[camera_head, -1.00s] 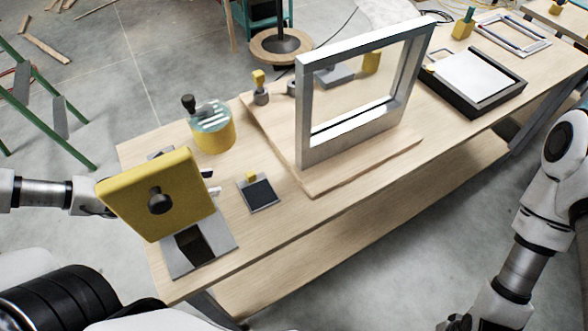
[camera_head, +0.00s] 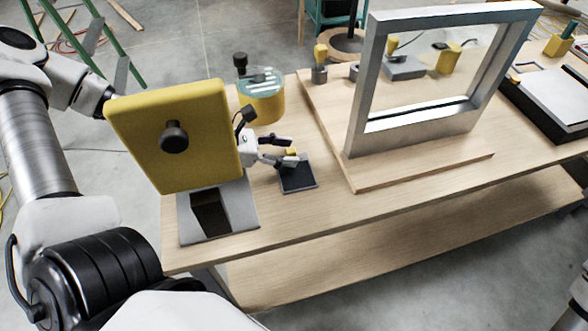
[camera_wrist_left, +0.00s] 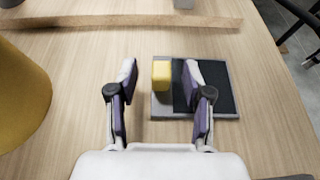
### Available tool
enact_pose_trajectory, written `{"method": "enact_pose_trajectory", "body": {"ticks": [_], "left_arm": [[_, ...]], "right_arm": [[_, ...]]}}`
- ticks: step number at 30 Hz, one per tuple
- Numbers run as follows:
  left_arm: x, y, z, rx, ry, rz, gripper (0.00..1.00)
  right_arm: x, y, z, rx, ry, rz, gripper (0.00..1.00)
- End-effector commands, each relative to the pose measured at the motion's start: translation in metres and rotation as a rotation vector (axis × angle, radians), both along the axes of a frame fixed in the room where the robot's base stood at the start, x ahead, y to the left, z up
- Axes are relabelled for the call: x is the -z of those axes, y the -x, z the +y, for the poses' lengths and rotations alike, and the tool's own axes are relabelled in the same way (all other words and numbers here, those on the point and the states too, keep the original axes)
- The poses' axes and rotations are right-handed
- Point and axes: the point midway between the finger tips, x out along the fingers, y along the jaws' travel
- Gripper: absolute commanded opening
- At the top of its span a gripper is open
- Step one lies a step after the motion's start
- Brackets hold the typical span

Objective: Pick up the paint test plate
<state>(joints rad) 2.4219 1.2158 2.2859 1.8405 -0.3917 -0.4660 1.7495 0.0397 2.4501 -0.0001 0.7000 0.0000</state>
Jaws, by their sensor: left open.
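The paint test plate appears to be the small flat plate with a dark panel, grey rim and yellow knob (camera_head: 298,178) on the wooden bench, near its front edge. In the left wrist view the plate (camera_wrist_left: 222,88) lies flat just ahead, with its yellow knob (camera_wrist_left: 161,75) at the left end. My left gripper (camera_head: 295,149) is open, reaching from behind the yellow panel. In the left wrist view its fingertips (camera_wrist_left: 160,72) are on either side of the knob, the right one over the dark panel. Contact cannot be told.
A yellow upright panel (camera_head: 200,105) on a grey base stands left of the plate, partly hiding my left arm. A yellow pot (camera_head: 265,106) stands behind. A large grey frame (camera_head: 412,146) on a wooden board (camera_head: 430,172) stands right. Bare bench lies in front.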

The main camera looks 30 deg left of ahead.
Motion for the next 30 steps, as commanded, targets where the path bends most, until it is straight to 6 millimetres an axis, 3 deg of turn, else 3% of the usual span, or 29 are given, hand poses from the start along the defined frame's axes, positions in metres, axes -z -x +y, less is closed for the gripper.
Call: {"method": "enact_pose_trajectory", "body": {"ticks": [1, 9, 14, 25, 30], "left_arm": [[0.006, -0.002, -0.003, 0.003, -0.003, 0.001, 0.5], [0.002, -0.004, -0.004, -0.001, 0.002, 0.001, 0.5], [0.002, -0.004, -0.004, 0.0, 0.001, 0.0, 0.0], [-0.002, -0.004, -0.004, -0.001, 0.002, 0.001, 0.0], [-0.036, -0.005, -0.004, -0.002, 0.004, -0.004, 0.0]], "right_arm": [[0.008, 0.0, 0.0, 0.0, 0.0, -0.001, 0.4], [0.006, 0.0, 0.0, 0.0, 0.0, -0.001, 0.4], [0.006, 0.0, 0.0, 0.0, 0.0, -0.001, 0.4], [0.003, 0.0, 0.0, 0.0, 0.0, -0.001, 0.4], [-0.019, 0.0, 0.0, 0.0, 0.0, -0.001, 0.4]]}}
